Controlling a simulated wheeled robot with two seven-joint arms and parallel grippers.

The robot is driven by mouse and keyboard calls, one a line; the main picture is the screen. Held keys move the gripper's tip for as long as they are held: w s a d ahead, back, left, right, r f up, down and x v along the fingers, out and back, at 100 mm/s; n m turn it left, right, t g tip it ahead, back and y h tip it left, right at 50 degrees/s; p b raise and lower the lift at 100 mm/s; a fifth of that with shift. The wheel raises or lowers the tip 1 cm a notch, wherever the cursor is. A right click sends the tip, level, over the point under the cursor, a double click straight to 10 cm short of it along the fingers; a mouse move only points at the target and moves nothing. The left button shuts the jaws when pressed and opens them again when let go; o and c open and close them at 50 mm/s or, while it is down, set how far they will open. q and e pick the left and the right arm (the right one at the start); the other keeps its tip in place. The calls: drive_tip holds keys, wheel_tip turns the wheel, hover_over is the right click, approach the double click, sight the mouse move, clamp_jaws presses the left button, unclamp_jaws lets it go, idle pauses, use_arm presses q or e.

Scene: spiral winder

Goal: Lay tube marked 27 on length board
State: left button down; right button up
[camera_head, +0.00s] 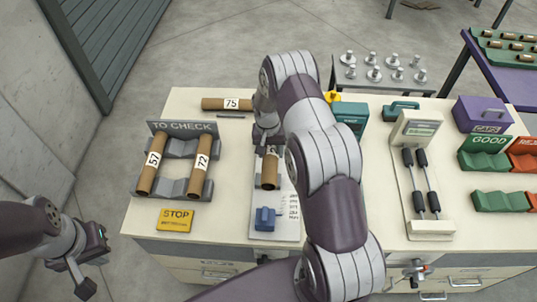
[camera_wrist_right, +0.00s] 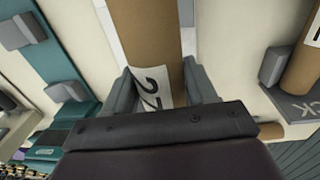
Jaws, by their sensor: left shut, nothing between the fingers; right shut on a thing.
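My right gripper (camera_head: 267,140) is shut on a brown cardboard tube (camera_head: 269,172). In the right wrist view the tube (camera_wrist_right: 150,32) runs away between the fingers (camera_wrist_right: 160,88), and its white label is partly covered but reads as 27. The tube is over the pale length board (camera_head: 260,195), roughly lined up with its long side; I cannot tell whether it touches the board. A blue block (camera_head: 265,219) is at the board's near end. My left gripper (camera_head: 86,268) is shut and empty, off the table's left edge.
Tubes marked 57 (camera_head: 151,163) and 72 (camera_head: 201,165) lie on the TO CHECK rack (camera_head: 181,127). A tube marked 75 (camera_head: 213,104) lies behind. A yellow STOP sign (camera_head: 174,220) is in front. A gauge (camera_head: 432,226), purple CAPS box (camera_head: 482,113) and green GOOD rack (camera_head: 485,160) stand right.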

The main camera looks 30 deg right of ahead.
drive_tip(key=shift+f, duration=0.55)
drive_tip(key=f+b, duration=0.2)
drive_tip(key=w+a+f+b, duration=0.1)
drive_tip(key=shift+f, duration=0.4)
drive_tip(key=f+b, duration=0.2)
drive_tip(key=shift+s+d+f, duration=0.2)
drive_tip(key=shift+f, duration=0.15)
drive_tip(key=shift+s+d+f+b, duration=0.1)
drive_tip(key=shift+d+f+b, duration=0.05)
drive_tip(key=shift+f+b, duration=0.35)
drive_tip(key=shift+r, duration=0.1)
drive_tip(key=o, duration=1.1)
drive_tip(key=shift+o, duration=0.2)
